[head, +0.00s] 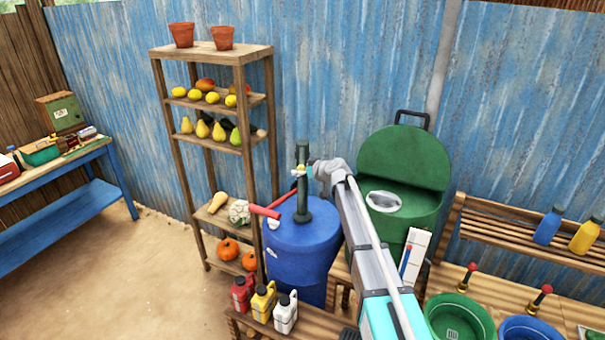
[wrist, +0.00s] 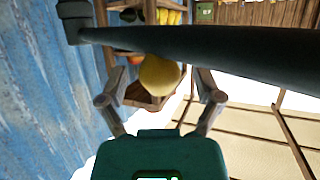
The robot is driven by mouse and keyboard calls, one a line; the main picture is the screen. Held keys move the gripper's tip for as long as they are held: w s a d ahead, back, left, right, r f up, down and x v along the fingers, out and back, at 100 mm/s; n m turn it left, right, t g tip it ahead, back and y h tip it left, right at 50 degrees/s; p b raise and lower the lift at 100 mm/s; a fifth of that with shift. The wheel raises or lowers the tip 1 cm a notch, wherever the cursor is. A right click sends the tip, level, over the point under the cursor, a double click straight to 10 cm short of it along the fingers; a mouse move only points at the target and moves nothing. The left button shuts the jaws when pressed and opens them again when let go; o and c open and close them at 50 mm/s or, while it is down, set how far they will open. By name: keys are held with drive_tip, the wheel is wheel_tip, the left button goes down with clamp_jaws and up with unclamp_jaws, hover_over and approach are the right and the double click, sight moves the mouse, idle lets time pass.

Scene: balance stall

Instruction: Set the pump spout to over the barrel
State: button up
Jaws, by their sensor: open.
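The blue barrel (head: 302,248) stands in the middle of the head view. The dark green pump column (head: 303,205) rises upright from its top. A red rod (head: 284,199) runs from the column down and left to a red crosspiece (head: 265,211) near the barrel's left edge; which part is the spout I cannot tell. My gripper (head: 302,171) is at the upper column, small and partly hidden in the head view. The dark column (wrist: 210,50) crosses just beyond; contact is unclear.
A wooden shelf (head: 241,108) with produce stands behind left. A green drum (head: 424,205) with a raised lid is to the right. Several jugs (head: 264,301) stand in front of the barrel, and green (head: 460,322) and blue tubs are at front right. Sandy floor lies open at left.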

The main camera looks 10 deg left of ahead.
drive_tip(key=shift+w+a+f, duration=0.1)
drive_tip(key=shift+w+a, duration=0.05)
drive_tip(key=shift+a, duration=0.05)
